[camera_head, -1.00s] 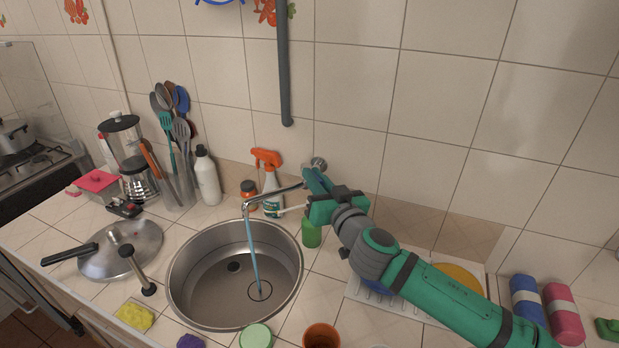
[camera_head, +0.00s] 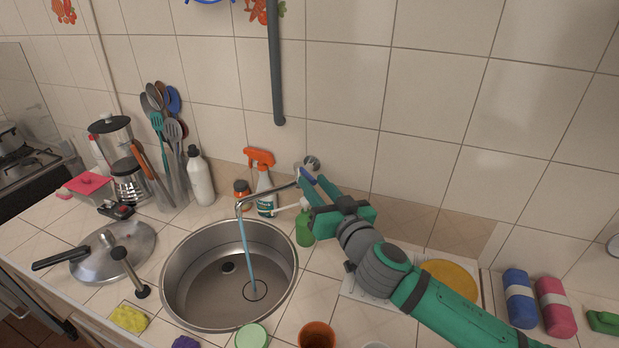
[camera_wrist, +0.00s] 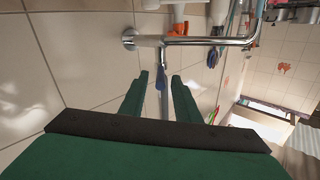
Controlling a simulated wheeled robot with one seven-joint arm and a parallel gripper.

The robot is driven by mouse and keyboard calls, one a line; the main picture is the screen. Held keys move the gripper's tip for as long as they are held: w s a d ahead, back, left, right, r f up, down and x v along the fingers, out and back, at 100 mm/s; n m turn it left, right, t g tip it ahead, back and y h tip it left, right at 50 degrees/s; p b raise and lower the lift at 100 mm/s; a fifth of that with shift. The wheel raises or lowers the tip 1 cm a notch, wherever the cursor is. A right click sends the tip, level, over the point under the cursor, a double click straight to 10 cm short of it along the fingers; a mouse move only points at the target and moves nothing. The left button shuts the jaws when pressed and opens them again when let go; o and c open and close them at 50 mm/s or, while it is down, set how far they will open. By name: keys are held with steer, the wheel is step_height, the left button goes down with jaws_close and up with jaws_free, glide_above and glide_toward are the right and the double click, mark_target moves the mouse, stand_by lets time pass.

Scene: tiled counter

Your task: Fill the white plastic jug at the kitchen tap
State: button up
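The metal tap (camera_head: 268,191) comes out of the tiled wall and also crosses the top of the wrist view (camera_wrist: 205,41). A stream of water (camera_head: 247,255) runs from its spout into the round steel sink (camera_head: 172,262). My gripper (camera_head: 312,182) is at the wall end of the tap. I cannot make out the white plastic jug for certain.
A spray bottle (camera_head: 264,190) and a green bottle (camera_head: 305,228) stand close to the tap. A pot lid (camera_head: 112,255) lies left of the sink. A pale green cup (camera_head: 251,336) and a brown cup (camera_head: 317,336) stand at the front. A yellow plate (camera_head: 452,277) is at right.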

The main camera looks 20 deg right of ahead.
steer(key=s, duration=0.6)
steer(key=shift+s+d, duration=0.2)
steer(key=shift+d, duration=0.1)
